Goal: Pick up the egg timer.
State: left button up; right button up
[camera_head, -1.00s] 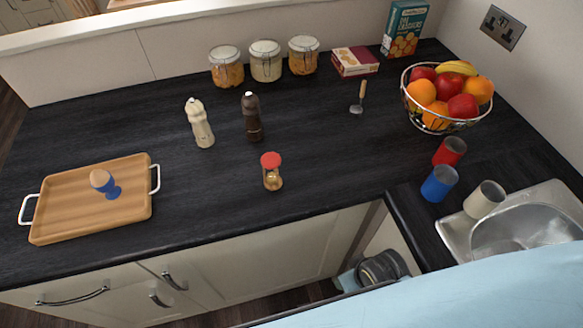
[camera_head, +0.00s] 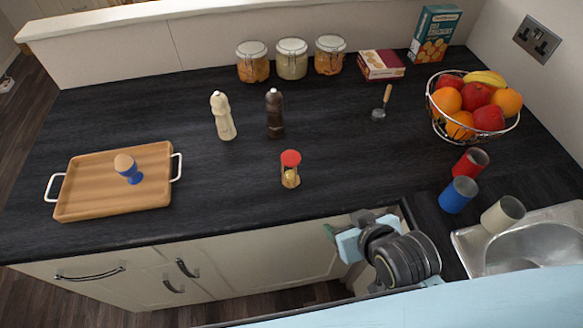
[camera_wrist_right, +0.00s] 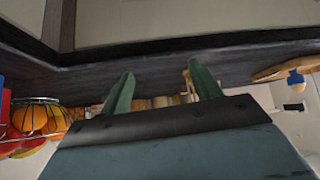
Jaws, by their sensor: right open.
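The egg timer (camera_head: 290,172), with a red top and a wooden base, stands upright on the dark worktop near its front edge. My right gripper (camera_head: 343,226) is at the front edge of the worktop, to the right of the timer and nearer to me, apart from it. In the right wrist view my right gripper (camera_wrist_right: 162,78) has its two green fingers spread with nothing clearly held between them. A small wooden shape beside one finger there is partly hidden, and I cannot tell what it is. My left gripper is not in view.
Pale and dark mills (camera_head: 275,114) stand behind the timer. A wooden tray (camera_head: 85,203) with an egg cup lies left. A fruit basket (camera_head: 437,125), cups (camera_head: 458,195) and the sink (camera_head: 530,240) are right. The worktop around the timer is clear.

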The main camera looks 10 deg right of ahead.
aim_at(294, 172)
jog(key=w+a+t, duration=0.1)
jog(key=w+a, duration=0.1)
jog(key=w, duration=0.2)
jog(key=w+a+r+t+y, duration=0.1)
jog(key=w+a+t, duration=0.1)
jog(key=w+a, duration=0.1)
jog(key=w+a+t, duration=0.2)
jog(key=w+a, duration=0.1)
jog(key=w, duration=0.2)
jog(key=shift+w+r+n+y, duration=0.15)
jog(key=shift+w+n+y, duration=0.05)
jog(key=shift+n+y, duration=0.1)
jog(key=shift+f+b+x, duration=0.2)
jog(key=shift+b+x, duration=0.15)
jog(key=shift+x, duration=2.9)
jog(key=shift+s, duration=0.15)
jog(key=c, duration=1.1)
notch_tip(294, 172, up, 9)
jog(key=shift+r+p, duration=0.15)
jog(key=shift+p, duration=0.55)
notch_tip(294, 172, up, 7)
jog(key=p, duration=0.7)
